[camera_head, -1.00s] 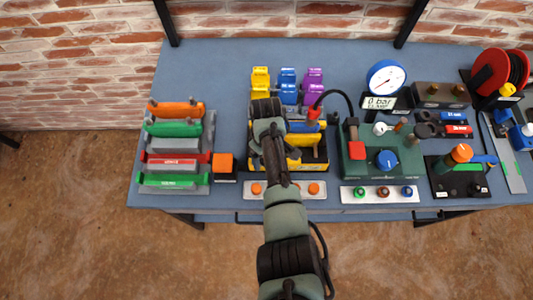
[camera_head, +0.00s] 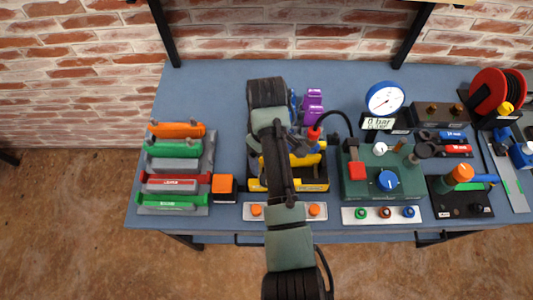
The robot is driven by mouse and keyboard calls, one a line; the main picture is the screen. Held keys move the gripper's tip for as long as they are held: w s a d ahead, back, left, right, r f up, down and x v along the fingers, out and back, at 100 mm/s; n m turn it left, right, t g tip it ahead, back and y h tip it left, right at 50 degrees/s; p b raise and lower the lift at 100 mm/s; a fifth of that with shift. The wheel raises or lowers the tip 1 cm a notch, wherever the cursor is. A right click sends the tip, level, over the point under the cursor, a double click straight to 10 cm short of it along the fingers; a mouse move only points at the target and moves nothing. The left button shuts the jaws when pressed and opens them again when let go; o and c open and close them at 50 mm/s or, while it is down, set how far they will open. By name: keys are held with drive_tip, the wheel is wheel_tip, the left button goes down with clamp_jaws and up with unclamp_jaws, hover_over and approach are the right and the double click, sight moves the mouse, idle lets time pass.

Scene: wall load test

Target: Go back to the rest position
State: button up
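My arm reaches up from the bottom middle of the head view over the blue workbench (camera_head: 215,90). Its dark wrist end lies above the yellow tool holder (camera_head: 315,185), covering part of it and of the coloured blocks behind. The gripper's fingers are hidden behind my own arm, so I cannot see their state or whether they hold anything.
A rack of orange, green and red handled pieces (camera_head: 176,168) stands left. A green pump unit (camera_head: 385,180) with a gauge (camera_head: 386,98) and black hose stands right of my arm. A red hose reel (camera_head: 495,92) is far right. A brick wall is behind.

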drive_tip(key=shift+r, duration=0.55)
drive_tip(key=w+a+r+m+t+y, duration=0.1)
drive_tip(key=w+a+r+t, duration=0.1)
drive_tip(key=w+r+t, duration=0.55)
drive_tip(key=w+a+r+m+t, duration=0.15)
drive_tip(key=w+r, duration=0.35)
drive_tip(key=r, duration=0.6)
wheel_tip(320, 180, up, 13)
drive_tip(key=m+t+b, duration=0.1)
drive_tip(key=m+t, duration=0.1)
drive_tip(key=t, duration=0.4)
drive_tip(key=s+d+r+m+t, duration=0.1)
drive_tip(key=s+r+t, duration=0.2)
drive_tip(key=r, duration=0.6)
drive_tip(key=s+r+m+t, duration=0.1)
drive_tip(key=s+r+t, duration=0.25)
drive_tip(key=r, duration=0.55)
drive_tip(key=s+d+r+m+t, duration=0.1)
drive_tip(key=s+r+t, duration=0.2)
drive_tip(key=s+r, duration=0.3)
drive_tip(key=s+d+r+m+t+h, duration=0.1)
drive_tip(key=s+r+t, duration=0.2)
drive_tip(key=s+r, duration=0.2)
drive_tip(key=shift+s+d+r+m+b, duration=0.35)
drive_tip(key=shift+s+r+b, duration=0.05)
drive_tip(key=shift+s, duration=0.6)
